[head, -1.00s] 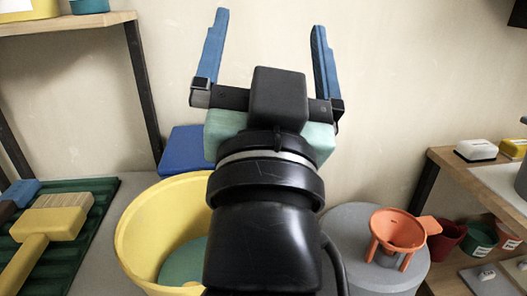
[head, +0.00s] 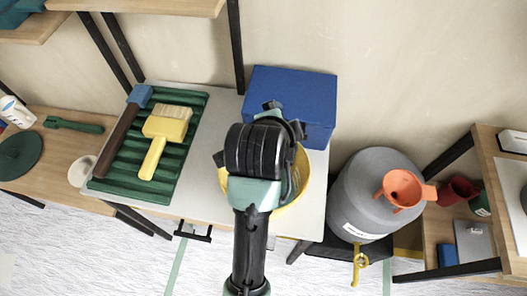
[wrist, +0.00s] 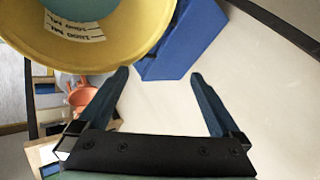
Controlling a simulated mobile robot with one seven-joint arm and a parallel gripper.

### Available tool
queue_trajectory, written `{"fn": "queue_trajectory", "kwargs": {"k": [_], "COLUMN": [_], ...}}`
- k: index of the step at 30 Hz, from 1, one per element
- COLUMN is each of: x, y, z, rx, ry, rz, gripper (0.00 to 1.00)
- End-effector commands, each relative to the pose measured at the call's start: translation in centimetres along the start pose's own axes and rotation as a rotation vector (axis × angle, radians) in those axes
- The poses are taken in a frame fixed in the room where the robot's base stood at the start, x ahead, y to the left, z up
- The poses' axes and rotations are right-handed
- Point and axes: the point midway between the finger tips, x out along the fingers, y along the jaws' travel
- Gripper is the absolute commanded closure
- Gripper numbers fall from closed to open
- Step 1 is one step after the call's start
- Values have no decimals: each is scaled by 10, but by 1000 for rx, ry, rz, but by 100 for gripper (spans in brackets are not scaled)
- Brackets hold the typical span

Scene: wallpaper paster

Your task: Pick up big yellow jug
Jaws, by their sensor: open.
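The big yellow jug (head: 297,185) stands on the pale table, right of the ribbed green tray. My arm hides most of it in the head view. In the wrist view its yellow wall (wrist: 120,52), with a printed white label and blue-green inside, fills the upper left. My gripper (wrist: 159,75) is open and empty. Its left finger's tip is close to the jug's rim; whether they touch I cannot tell. Pale surface shows between the fingers.
A blue box (head: 300,95) stands behind the jug. A green tray (head: 120,165) with a yellow brush (head: 165,130) lies left. A grey drum (head: 370,185) carrying an orange funnel (head: 402,188) stands right. Shelves flank the table; floor is free in front.

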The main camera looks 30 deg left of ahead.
Motion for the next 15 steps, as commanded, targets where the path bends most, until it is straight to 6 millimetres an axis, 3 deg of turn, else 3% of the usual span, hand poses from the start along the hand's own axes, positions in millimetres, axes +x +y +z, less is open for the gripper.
{"fn": "queue_trajectory", "kwargs": {"k": [1,15], "x": [-18,-106], "y": [-1,70], "z": [5,70], "rx": [31,308], "ry": [-33,-141], "rz": [63,614], "gripper": [0,0]}}
